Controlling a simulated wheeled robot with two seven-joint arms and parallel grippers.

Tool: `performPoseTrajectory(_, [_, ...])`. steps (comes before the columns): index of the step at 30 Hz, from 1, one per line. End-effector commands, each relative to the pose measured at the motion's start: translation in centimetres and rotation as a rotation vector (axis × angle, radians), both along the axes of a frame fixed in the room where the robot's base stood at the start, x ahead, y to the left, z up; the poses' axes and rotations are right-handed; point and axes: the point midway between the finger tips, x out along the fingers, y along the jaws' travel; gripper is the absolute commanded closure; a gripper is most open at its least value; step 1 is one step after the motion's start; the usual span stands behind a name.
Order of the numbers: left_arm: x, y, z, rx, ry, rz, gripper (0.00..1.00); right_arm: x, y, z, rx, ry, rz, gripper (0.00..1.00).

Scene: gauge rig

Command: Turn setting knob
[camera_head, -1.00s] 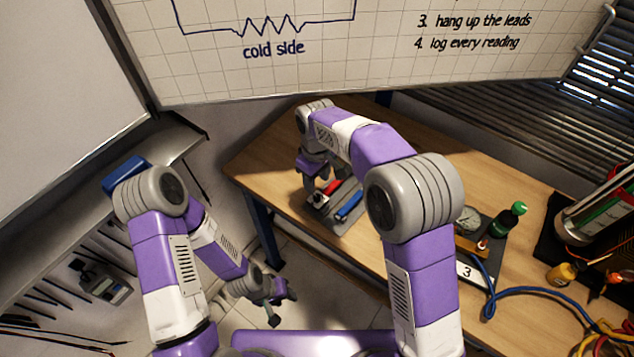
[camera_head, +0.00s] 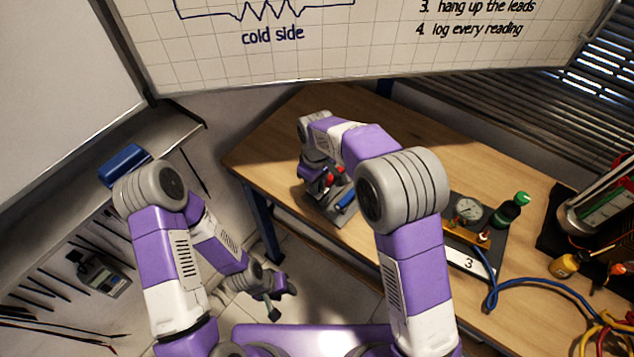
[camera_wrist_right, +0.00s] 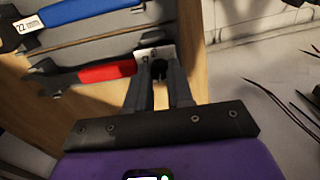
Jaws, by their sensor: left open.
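A red-handled tool (camera_wrist_right: 105,72) with a whitish marked end lies beside a blue-handled tool (camera_wrist_right: 85,10) in the right wrist view. A small dark round part (camera_wrist_right: 159,70), perhaps the setting knob, shows at that whitish end. My right gripper (camera_wrist_right: 160,74) has its two fingers on either side of this dark part. Whether they press on it I cannot tell. In the head view, my right wrist hides its fingertips; the red tool (camera_head: 328,179) shows in part, and the blue tool (camera_head: 347,201) sits lower right. My left gripper (camera_head: 278,296) is open and empty, beside the bench.
The tools are at a grey holder (camera_head: 344,216) on the wooden bench (camera_head: 275,145). To the right stand a dial gauge (camera_head: 467,209), a dark bottle with a green cap (camera_head: 508,212), a plate marked 3 (camera_head: 468,263) and a blue cable (camera_head: 530,293). A whiteboard (camera_head: 390,50) stands behind.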

Motion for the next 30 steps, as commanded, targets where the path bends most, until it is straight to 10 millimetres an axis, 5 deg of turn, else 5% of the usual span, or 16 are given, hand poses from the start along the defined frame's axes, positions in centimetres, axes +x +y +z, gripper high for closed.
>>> performPoseTrajectory(14, [0.0, 0.0, 0.6, 0.000, 0.000, 0.000, 0.57, 0.0, 0.0, 0.1, -0.001, 0.001, -0.063, 1.00])
performPoseTrajectory(30, [0.0, 0.0, 3.5, 0.000, 0.000, 0.000, 0.57, -0.1, -0.1, 0.1, -0.003, 0.002, -0.508, 1.00])
